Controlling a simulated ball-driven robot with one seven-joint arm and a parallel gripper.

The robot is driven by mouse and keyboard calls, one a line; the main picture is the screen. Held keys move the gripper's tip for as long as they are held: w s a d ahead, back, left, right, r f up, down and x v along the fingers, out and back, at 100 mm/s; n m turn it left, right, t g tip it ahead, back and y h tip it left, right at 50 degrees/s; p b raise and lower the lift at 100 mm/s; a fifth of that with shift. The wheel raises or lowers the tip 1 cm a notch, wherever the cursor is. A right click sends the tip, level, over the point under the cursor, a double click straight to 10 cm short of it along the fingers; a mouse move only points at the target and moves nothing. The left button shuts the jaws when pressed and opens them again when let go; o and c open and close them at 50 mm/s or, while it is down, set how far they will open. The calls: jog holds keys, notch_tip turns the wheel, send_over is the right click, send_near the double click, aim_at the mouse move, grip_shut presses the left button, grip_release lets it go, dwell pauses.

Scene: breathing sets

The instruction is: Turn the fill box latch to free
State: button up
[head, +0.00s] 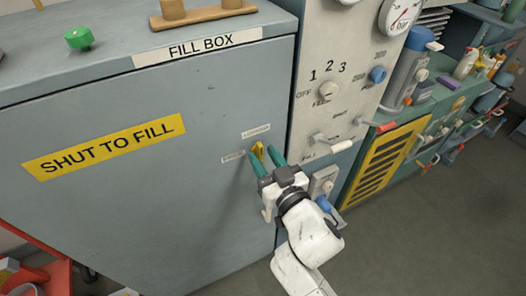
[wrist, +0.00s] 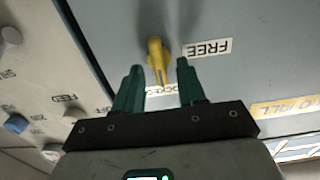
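The fill box (head: 150,180) is a large grey-blue cabinet with its front door closed. Its latch is a small yellow handle (head: 258,151) near the right edge of the door, and it also shows in the wrist view (wrist: 157,58). The latch points toward the LOCKED label (head: 255,131), which the gripper partly covers in the wrist view. The FREE label (wrist: 207,48) lies to one side of the latch. My gripper (head: 266,158) is open, its green fingers on either side of the latch. Whether a finger touches the latch cannot be told.
A panel with knobs (head: 328,90) and a gauge (head: 399,15) stands just right of the box. A yellow slatted panel (head: 385,160) and a counter with bottles are farther right. A red cart (head: 55,275) is at lower left. The floor (head: 440,240) at right is clear.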

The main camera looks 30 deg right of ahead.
jog(key=shift+w, duration=0.75)
jog(key=shift+c, duration=0.3)
grip_shut()
